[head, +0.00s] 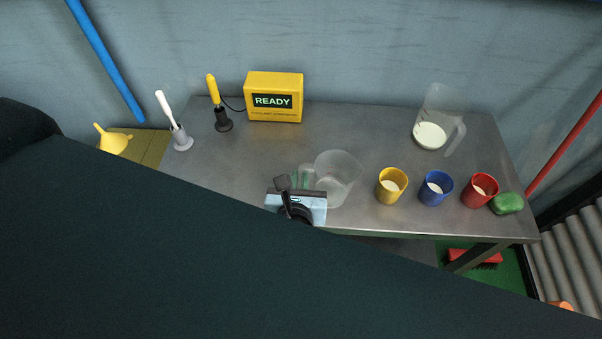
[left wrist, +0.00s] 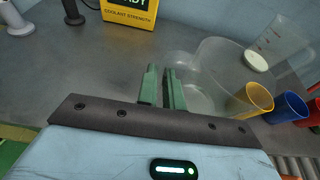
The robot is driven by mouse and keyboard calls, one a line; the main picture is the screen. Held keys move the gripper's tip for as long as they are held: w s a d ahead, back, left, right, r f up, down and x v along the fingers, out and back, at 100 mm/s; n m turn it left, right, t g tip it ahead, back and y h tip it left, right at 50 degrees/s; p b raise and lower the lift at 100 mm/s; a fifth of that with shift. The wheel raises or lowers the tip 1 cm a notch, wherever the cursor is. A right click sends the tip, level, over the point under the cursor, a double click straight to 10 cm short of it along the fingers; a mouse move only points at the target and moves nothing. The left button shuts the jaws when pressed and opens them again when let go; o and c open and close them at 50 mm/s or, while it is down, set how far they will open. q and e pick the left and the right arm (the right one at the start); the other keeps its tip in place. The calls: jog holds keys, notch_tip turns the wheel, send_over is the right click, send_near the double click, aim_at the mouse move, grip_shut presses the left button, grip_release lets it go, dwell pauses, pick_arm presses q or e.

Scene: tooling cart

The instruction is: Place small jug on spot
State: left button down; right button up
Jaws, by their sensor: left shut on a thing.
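The small jug (head: 338,172) is clear, empty-looking plastic near the front middle of the table. My left gripper (head: 303,179) is at its left side, with its green fingers shut on the jug's handle. In the left wrist view the fingers (left wrist: 163,88) stand close together, and the jug (left wrist: 205,88) is just beyond and to the right. The jug looks about upright; I cannot tell whether its base touches the table. No marked spot can be made out. My right gripper is not in view.
On the metal table (head: 235,170), yellow (head: 391,191), blue (head: 436,194) and red cups (head: 480,197) stand right of the jug. A larger jug (head: 440,105) with white liquid stands behind. A yellow READY box (head: 273,84) is at the back.

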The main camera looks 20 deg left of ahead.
pick_arm(q)
jog(key=shift+s, duration=0.15)
jog(key=w+a+r+m+h, duration=0.3)
jog(key=w+a+r, duration=0.4)
jog(key=r, duration=0.4)
jog(key=shift+a+r+t+h, duration=0.15)
jog(key=shift+t+h, duration=0.15)
jog(key=shift+h, duration=0.1)
jog(key=shift+w, duration=0.1)
